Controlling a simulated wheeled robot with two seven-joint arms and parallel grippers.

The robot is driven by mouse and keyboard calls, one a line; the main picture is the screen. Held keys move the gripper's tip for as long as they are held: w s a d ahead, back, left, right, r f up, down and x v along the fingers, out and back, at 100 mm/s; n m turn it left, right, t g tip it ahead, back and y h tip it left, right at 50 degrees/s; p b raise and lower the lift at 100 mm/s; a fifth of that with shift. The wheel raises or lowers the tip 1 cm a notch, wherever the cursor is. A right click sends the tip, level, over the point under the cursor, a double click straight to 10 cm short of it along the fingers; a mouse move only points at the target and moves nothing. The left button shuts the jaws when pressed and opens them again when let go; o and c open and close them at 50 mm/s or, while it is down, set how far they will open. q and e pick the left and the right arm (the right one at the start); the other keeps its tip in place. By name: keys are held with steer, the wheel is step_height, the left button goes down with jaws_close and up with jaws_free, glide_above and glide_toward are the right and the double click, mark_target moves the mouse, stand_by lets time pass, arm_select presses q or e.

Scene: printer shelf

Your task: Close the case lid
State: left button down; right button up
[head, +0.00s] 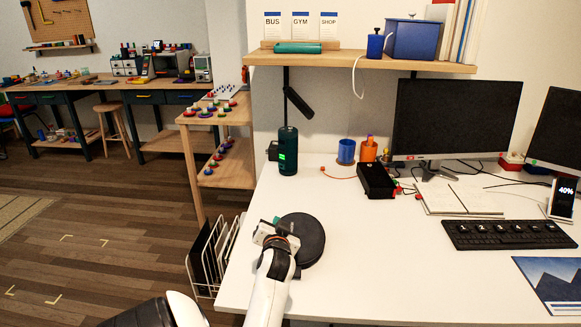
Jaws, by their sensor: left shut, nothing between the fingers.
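A round black piece (303,238) is on the white desk near its left edge. It looks like the case or its lid, but I cannot tell how far open it is. My left gripper (270,229) is shut with nothing between its fingers, at the left side of the round piece. I cannot tell whether it touches it. My gripper and wrist hide the left part of the round piece. A small green bit shows by the fingers. My right gripper is not in view.
A wire rack (208,262) stands left of the desk (375,270). A dark green cylinder (287,151) and a black box (376,181) stand behind. A keyboard (509,235) and open notebook (458,199) lie right. The desk front centre is clear.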

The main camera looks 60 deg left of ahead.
arm_select(q)
steer(key=f+n, duration=0.1)
steer(key=f, duration=0.1)
steer(key=s+a+f+n, duration=0.1)
steer(key=f, duration=0.1)
steer(key=s+a+f+n+t+h, duration=0.1)
steer(key=f, duration=0.1)
steer(key=shift+s+f+n, duration=0.2)
steer(key=shift+f+n, duration=0.1)
steer(key=shift+f, duration=0.05)
steer(key=shift+s+f+n, duration=0.1)
steer(key=shift+f+n, duration=0.4)
steer(key=shift+f, duration=0.4)
